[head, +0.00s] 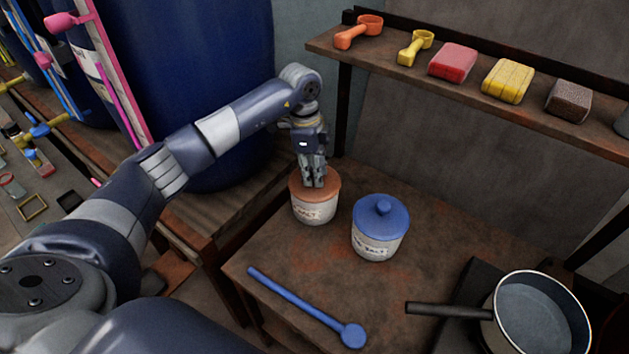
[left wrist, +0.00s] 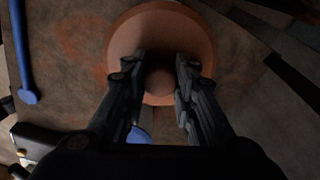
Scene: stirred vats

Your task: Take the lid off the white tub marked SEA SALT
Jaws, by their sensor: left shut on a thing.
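Two white tubs with dark lettering stand on the brown table; the lettering is too small to read surely. The left tub (head: 315,212) has a terracotta lid (head: 328,186), which looks seated on its rim. The right tub (head: 376,245) has a blue knobbed lid (head: 381,211) on it. My left gripper (head: 315,183) points down over the left tub and is shut on the terracotta lid's knob. In the left wrist view, the knob (left wrist: 159,80) sits between the two fingers, with the round lid (left wrist: 160,35) around it. My right gripper is out of view.
A blue long-handled spoon (head: 300,302) lies at the table's front left. A pot of liquid (head: 538,312) stands at the right, its handle pointing left. A shelf (head: 470,92) with scoops and blocks runs above. A big blue vat (head: 200,90) stands behind my arm.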

